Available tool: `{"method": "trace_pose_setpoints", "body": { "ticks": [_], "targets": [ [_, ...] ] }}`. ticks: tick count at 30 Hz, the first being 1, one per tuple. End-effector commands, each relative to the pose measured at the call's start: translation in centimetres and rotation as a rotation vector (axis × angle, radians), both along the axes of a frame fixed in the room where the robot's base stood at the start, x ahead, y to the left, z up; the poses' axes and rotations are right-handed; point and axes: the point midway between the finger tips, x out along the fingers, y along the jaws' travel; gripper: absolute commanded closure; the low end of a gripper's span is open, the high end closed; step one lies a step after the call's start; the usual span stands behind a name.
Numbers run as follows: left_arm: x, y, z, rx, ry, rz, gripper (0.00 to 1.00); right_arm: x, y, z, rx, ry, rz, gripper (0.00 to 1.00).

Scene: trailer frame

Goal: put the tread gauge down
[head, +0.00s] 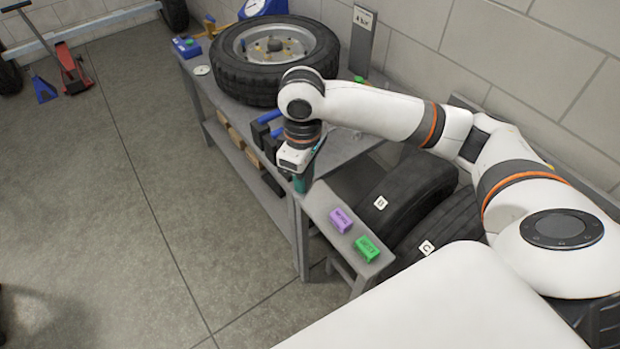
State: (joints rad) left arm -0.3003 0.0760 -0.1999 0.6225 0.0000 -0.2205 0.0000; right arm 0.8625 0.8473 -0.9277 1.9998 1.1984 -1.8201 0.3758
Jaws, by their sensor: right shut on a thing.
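My right gripper (299,172) hangs over the near end of the grey workbench, close to the narrow lower ledge. It is shut on a small dark teal thing, which I take to be the tread gauge (305,178); the gripper hides much of it. I cannot tell whether the gauge touches the surface below. My left gripper is not in view.
A wheel with tyre (235,75) lies on the grey workbench (345,150). A purple box (341,220) and a green box (367,248) sit on the narrow ledge (318,204). Tyres marked B (400,190) and C (440,232) stand behind it. Open floor lies left.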

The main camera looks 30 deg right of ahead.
Motion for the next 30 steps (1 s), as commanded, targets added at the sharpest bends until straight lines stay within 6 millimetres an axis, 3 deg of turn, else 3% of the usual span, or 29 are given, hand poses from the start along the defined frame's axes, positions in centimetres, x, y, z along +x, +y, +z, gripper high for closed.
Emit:
{"method": "trace_pose_setpoints", "body": {
  "ticks": [1,3,15,23,30],
  "targets": [
    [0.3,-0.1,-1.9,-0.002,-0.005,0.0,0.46,0.9,-0.8,-2.1,0.001,0.001,0.074,0.94],
    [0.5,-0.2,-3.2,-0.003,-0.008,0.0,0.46,2.1,-1.8,-3.6,0.003,0.001,0.199,0.94],
    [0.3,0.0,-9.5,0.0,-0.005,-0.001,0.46,7.6,-8.0,-11.1,0.009,-0.008,0.861,0.94],
    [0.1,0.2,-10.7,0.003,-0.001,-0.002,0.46,8.8,-9.8,-12.8,0.008,-0.013,1.051,0.94],
    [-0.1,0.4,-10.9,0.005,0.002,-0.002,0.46,8.9,-10.0,-16.6,0.008,-0.01,1.066,0.94]
  ]
}}
